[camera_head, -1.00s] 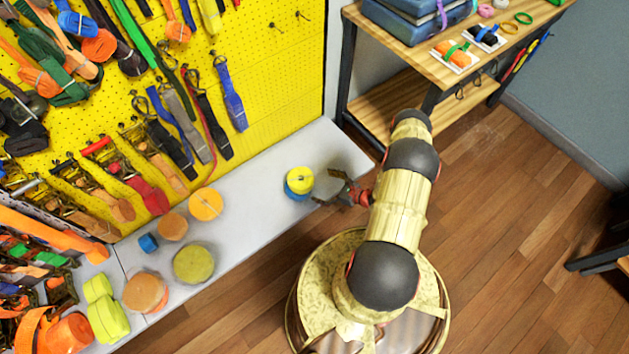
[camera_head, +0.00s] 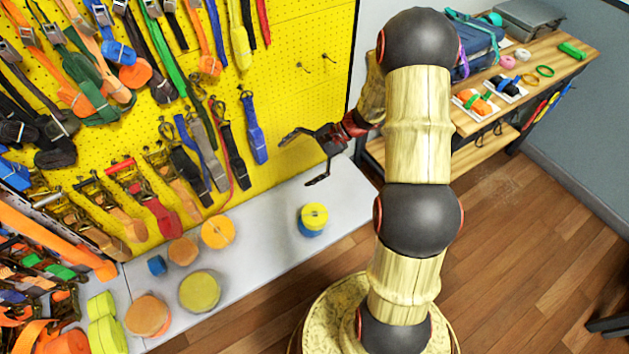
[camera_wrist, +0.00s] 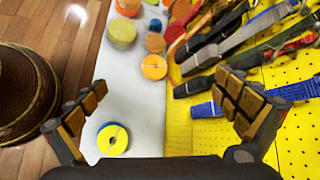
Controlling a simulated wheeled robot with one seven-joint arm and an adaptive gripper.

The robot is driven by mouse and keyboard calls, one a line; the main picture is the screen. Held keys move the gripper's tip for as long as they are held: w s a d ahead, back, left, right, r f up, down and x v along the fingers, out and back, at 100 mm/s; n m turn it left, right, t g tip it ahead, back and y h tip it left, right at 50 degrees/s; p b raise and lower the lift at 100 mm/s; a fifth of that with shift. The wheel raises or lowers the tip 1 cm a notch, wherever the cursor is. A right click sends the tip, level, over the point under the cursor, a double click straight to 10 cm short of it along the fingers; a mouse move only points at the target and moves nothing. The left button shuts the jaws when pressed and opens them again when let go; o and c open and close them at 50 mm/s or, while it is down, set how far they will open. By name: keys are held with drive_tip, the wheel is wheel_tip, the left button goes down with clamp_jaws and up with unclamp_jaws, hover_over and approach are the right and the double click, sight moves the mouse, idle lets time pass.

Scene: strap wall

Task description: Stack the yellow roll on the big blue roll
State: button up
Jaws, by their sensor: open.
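The yellow roll (camera_head: 314,215) sits on top of the big blue roll (camera_head: 311,230) on the grey shelf, near its right end. The blue roll shows as a rim under the yellow one. The stack also shows in the wrist view, with the yellow roll (camera_wrist: 112,138) on top and a little blue (camera_wrist: 124,151) around it. My gripper (camera_head: 298,160) is open and empty, raised above the shelf and apart from the stack. In the wrist view my two fingers (camera_wrist: 160,112) are spread wide with nothing between them.
Other rolls stand to the left on the grey shelf (camera_head: 262,222): an orange roll (camera_head: 217,231), a small blue roll (camera_head: 157,265) and an olive roll (camera_head: 199,291). Straps hang on the yellow pegboard (camera_head: 300,90) behind. A wooden bench (camera_head: 540,80) stands at the right.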

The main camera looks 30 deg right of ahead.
drive_tip(key=s+a+r+n+g+h, duration=0.2)
drive_tip(key=s+a+r+n, duration=0.25)
drive_tip(key=r, duration=0.55)
drive_tip(key=s+a+r+n+t+h, duration=0.1)
drive_tip(key=s+r+n+t+h, duration=0.1)
drive_tip(key=s+r+n, duration=0.3)
drive_tip(key=s+a+r+n+t+h, duration=0.2)
drive_tip(key=s+r+n+h, duration=0.2)
drive_tip(key=s+r, duration=0.8)
drive_tip(key=s+h, duration=0.1)
drive_tip(key=s, duration=0.2)
drive_tip(key=shift+s+a+r+n+h, duration=0.2)
drive_tip(key=shift+s+r+n+h, duration=0.1)
drive_tip(key=shift+s+n, duration=0.05)
drive_tip(key=shift+c, duration=0.9)
